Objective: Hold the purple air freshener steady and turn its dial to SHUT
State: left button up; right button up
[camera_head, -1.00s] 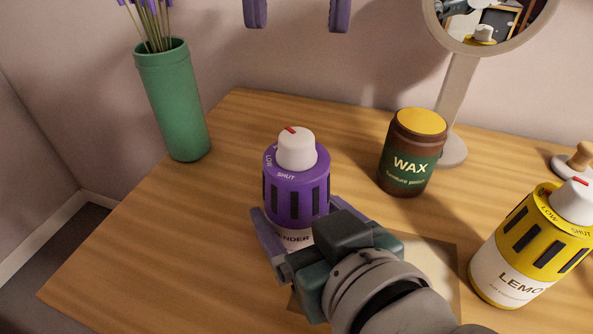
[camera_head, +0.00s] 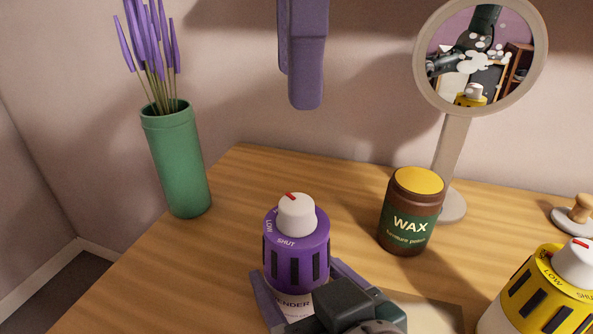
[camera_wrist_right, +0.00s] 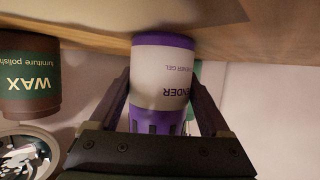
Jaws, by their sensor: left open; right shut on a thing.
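The purple air freshener (camera_head: 296,255) stands upright on the wooden table in the head view. Its white dial (camera_head: 297,215) has a red mark pointing to the back left. The word SHUT is on the front of the purple collar, with LOW to its left, so the mark is not at SHUT. My right gripper (camera_head: 297,280) is shut around the lower body; the right wrist view shows the freshener (camera_wrist_right: 163,75) between both fingers. My left gripper (camera_head: 300,92) hangs open and empty above and behind the dial, its fingers nearly overlapping in this view.
A brown WAX jar (camera_head: 411,212) stands right of the freshener, before a round mirror (camera_head: 453,150) on a stand. A yellow air freshener (camera_head: 550,295) is at the right edge. A green vase (camera_head: 179,165) with purple stems stands at the back left. Bare table lies left of the freshener.

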aim_at(297, 201)
pick_arm(q)
notch_tip(297, 201, down, 12)
jog(key=m, duration=0.7)
jog(key=shift+r, duration=0.25)
jog(key=shift+c, duration=0.2)
grip_shut()
